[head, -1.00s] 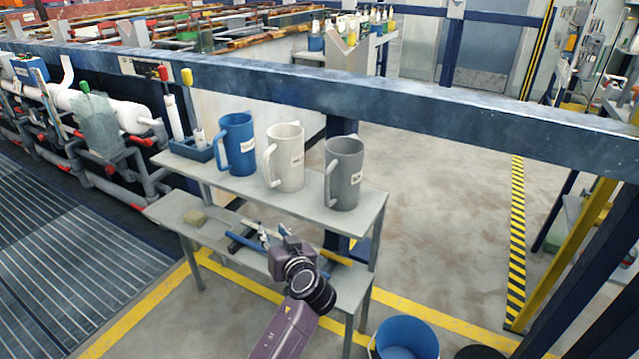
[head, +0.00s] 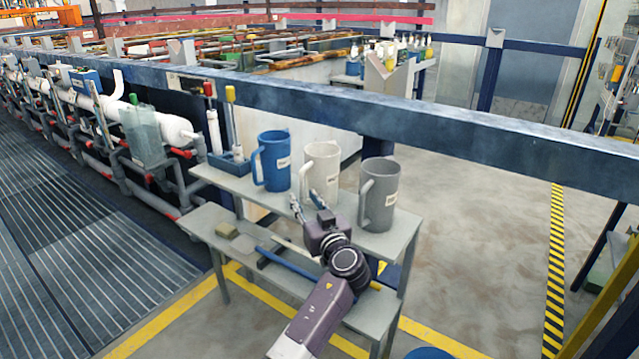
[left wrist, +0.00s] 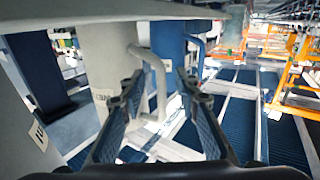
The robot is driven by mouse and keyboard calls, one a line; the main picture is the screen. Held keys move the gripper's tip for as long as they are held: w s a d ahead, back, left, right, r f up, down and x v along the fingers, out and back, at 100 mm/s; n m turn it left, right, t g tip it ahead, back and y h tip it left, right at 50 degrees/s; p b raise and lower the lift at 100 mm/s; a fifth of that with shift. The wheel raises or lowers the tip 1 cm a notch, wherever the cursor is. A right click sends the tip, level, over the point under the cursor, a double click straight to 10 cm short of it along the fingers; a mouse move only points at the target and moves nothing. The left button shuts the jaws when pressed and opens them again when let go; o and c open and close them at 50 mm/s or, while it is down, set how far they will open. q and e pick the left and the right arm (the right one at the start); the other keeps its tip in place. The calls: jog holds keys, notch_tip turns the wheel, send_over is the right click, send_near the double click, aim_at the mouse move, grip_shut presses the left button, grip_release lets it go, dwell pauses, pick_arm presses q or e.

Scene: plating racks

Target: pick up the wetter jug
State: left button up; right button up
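Three jugs stand upright in a row on the grey stand's top shelf: a blue jug (head: 272,160), a white jug (head: 325,170) and a grey jug (head: 381,195). Each bears a small label that I cannot read, so I cannot tell which is the wetter jug. My left gripper (head: 307,202) is open and empty, just in front of the white jug. In the left wrist view the white jug (left wrist: 103,50) is ahead, its handle showing between the fingers (left wrist: 160,90); contact is not visible. The blue jug (left wrist: 170,45) is behind it. My right gripper is not in view.
The stand's top shelf (head: 225,182) also holds a blue tray (head: 228,163) at its left end. The lower shelf holds a sponge-like block (head: 227,230) and long tools. A dark blue rail (head: 450,112) runs behind the jugs. Open floor lies to the right.

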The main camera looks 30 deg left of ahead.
pick_arm(q)
jog(key=shift+x, duration=1.2)
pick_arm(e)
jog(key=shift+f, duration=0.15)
pick_arm(q)
grip_shut()
jog(key=shift+r, duration=0.1)
jog(key=shift+r, duration=0.55)
notch_tip(320, 180, up, 19)
jog(key=p, duration=0.2)
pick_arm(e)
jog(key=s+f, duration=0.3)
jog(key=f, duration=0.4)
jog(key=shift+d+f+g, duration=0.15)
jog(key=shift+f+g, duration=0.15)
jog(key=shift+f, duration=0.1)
pick_arm(q)
jog(key=shift+f, duration=0.1)
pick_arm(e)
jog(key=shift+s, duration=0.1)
